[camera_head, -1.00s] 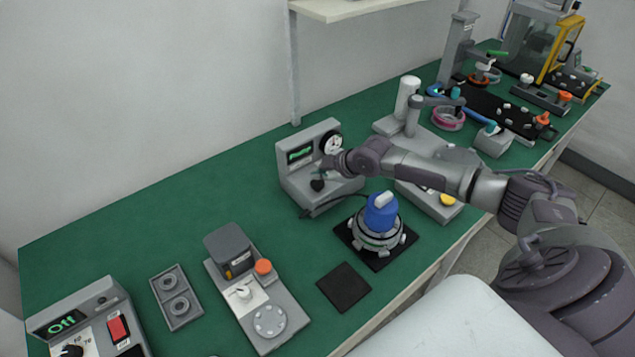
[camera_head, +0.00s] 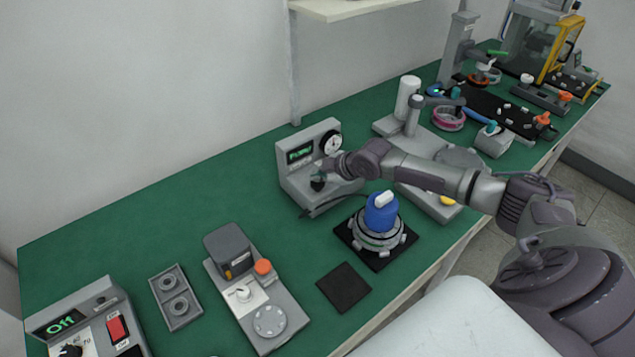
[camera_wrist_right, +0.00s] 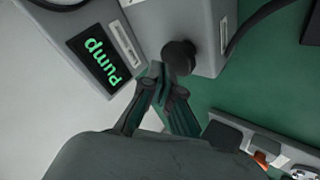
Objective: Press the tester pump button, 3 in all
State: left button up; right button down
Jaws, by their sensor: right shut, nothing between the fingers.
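The tester (camera_head: 293,176) is a grey box on the green bench, with a round gauge (camera_head: 331,143) and a lit green display (camera_head: 300,153). My left gripper is out of view.
A hub motor with a blue top (camera_head: 380,213) stands on a black mat just right of the tester, under my right arm. A grey fixture with an orange knob (camera_head: 263,267) stands to the left. Bare green bench lies left of the tester.

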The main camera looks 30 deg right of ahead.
aim_at(319, 184)
jog(key=shift+f+b, duration=0.65)
jog(key=shift+f, duration=0.4)
dwell(0.6)
dwell(0.4)
jog(key=shift+r+p, duration=1.2)
jog(key=shift+r, duration=0.25)
jog(key=shift+r, duration=0.1)
notch_tip(319, 184, up, 5)
jog(key=p, duration=0.4)
